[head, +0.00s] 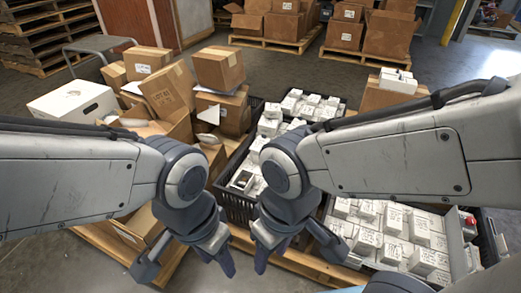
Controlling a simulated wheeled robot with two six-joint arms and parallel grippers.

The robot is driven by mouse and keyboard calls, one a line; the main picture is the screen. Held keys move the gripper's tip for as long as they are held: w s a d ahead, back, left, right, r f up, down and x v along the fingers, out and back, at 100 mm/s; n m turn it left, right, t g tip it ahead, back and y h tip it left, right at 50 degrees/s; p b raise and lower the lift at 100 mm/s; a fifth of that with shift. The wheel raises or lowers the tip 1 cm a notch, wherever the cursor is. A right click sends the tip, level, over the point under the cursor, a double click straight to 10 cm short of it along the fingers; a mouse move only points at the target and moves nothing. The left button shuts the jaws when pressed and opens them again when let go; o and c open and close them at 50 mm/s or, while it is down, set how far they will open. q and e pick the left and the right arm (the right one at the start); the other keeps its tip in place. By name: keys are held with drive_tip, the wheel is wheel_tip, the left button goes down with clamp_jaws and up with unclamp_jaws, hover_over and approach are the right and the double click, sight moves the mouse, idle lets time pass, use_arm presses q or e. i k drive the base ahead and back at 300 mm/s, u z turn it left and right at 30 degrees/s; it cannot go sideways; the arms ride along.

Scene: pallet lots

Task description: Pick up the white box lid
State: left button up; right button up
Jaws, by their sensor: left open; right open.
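A white box (75,107) with a dark handle hole stands at the left among brown cartons. Its pale, flat top (68,93) looks like the white box lid; I cannot tell whether it is a separate piece. My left forearm passes in front of the box's lower part. My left gripper (187,263) is open, points down and is well to the right of and nearer than the white box. My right gripper (297,250) is open and points down near the front edge of the crates. Both look empty, and neither touches the white box.
Brown cartons (168,92) are heaped on a pallet at the left. Black crates (488,236) full of small white boxes stand in the middle and right. Grey floor between is clear.

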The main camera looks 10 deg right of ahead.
sight(259, 141)
drive_tip(key=u, duration=0.55)
drive_tip(key=i, duration=0.85)
drive_tip(key=u, duration=0.1)
